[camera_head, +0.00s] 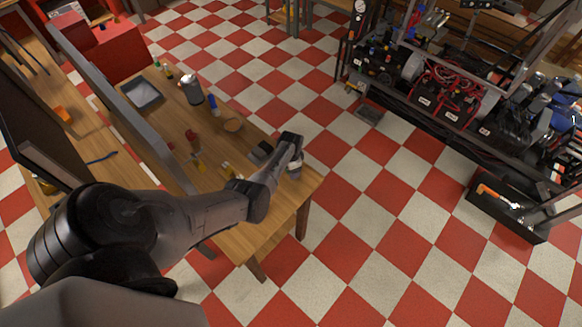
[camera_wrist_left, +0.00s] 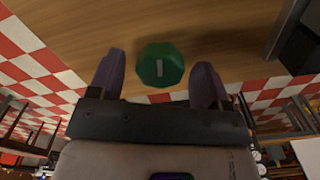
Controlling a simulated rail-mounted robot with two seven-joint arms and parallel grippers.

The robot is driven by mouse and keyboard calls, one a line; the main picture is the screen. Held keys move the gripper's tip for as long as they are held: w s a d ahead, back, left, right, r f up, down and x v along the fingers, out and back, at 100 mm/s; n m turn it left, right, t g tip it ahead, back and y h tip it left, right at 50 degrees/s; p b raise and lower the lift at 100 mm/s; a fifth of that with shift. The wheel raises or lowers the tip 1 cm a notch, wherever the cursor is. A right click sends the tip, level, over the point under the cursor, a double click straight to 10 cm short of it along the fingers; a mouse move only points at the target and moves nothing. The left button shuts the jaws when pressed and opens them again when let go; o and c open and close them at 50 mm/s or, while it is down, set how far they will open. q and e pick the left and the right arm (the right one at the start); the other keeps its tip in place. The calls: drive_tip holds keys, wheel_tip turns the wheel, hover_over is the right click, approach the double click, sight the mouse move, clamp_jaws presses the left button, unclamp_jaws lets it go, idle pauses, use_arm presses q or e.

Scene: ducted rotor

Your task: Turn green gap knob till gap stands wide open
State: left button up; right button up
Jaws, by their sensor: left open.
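The green knob (camera_wrist_left: 161,65) shows in the left wrist view as a faceted disc with a pale grey bar on its face. The bar stands nearly upright in the picture. My left gripper (camera_wrist_left: 159,62) is open, with one dark finger on each side of the knob and a visible space on both sides. In the head view, my left gripper (camera_head: 291,140) is over the near right end of the wooden table (camera_head: 232,208). A small pale object (camera_head: 295,171) shows partly below it. The knob is hidden there, and I cannot make out the gap. My right gripper is not in view.
On the table are a grey tray (camera_head: 142,94), a metal canister (camera_head: 191,89), a blue-topped item (camera_head: 213,104) and several small parts. A long grey beam (camera_head: 125,108) crosses beside it. The checkered floor to the right is mostly clear, up to a machine rack (camera_head: 450,95).

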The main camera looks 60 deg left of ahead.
use_arm(q)
wheel_tip(320, 180, up, 14)
drive_tip(key=p, duration=0.2)
drive_tip(key=shift+p, duration=0.4)
drive_tip(key=shift+f, duration=0.1)
idle(0.7)
